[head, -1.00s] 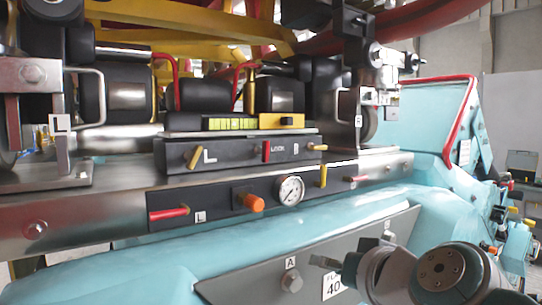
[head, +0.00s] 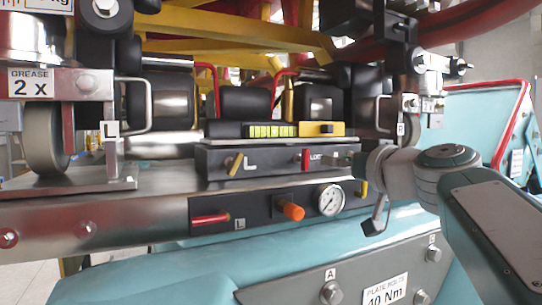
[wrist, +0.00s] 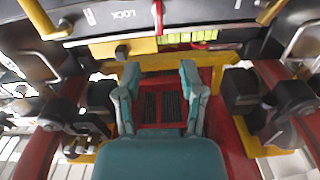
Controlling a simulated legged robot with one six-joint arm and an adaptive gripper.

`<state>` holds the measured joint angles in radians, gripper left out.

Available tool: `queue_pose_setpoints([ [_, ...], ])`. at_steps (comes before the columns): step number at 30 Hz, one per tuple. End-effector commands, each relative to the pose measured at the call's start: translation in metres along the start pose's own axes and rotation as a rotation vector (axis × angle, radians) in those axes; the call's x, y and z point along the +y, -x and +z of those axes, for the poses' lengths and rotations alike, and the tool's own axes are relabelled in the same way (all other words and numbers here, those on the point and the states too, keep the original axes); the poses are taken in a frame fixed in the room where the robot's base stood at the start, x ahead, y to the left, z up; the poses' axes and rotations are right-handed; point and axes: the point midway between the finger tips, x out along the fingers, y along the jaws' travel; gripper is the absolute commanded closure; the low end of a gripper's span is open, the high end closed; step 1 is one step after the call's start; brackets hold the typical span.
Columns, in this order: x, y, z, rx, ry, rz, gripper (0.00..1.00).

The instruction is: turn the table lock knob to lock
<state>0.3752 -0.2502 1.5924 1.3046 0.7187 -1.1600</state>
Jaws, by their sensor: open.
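A black panel (head: 270,158) carries a red handle (head: 306,159) beside white LOCK lettering, which I take as the table lock knob. It stands upright in the head view. The same red handle (wrist: 157,16) shows at the top edge of the wrist view, right of the LOCK label (wrist: 123,14). A yellow lever (head: 237,163) marked L sits to its left. My gripper (head: 342,161) is just right of the red handle in the head view, in front of the panel's right end, apart from the handle. In the wrist view its two fingers (wrist: 160,85) are spread with nothing between them.
Below are a red lever (head: 210,219), an orange knob (head: 291,211) and a pressure gauge (head: 329,199). A yellow and green level strip (head: 285,130) sits above the panel. Metal brackets and wheels stand left and right. My arm covers the panel's right end.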

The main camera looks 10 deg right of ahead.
Motion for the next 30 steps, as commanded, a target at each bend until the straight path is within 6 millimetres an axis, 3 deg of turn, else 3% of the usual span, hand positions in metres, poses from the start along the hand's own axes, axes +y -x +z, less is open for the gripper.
queue_pose_setpoints([
  [18,-0.001,-0.096,0.001,-0.002,-0.001,-0.003,0.49],
  [30,-0.001,-0.106,0.001,-0.002,0.0,-0.001,0.49],
])
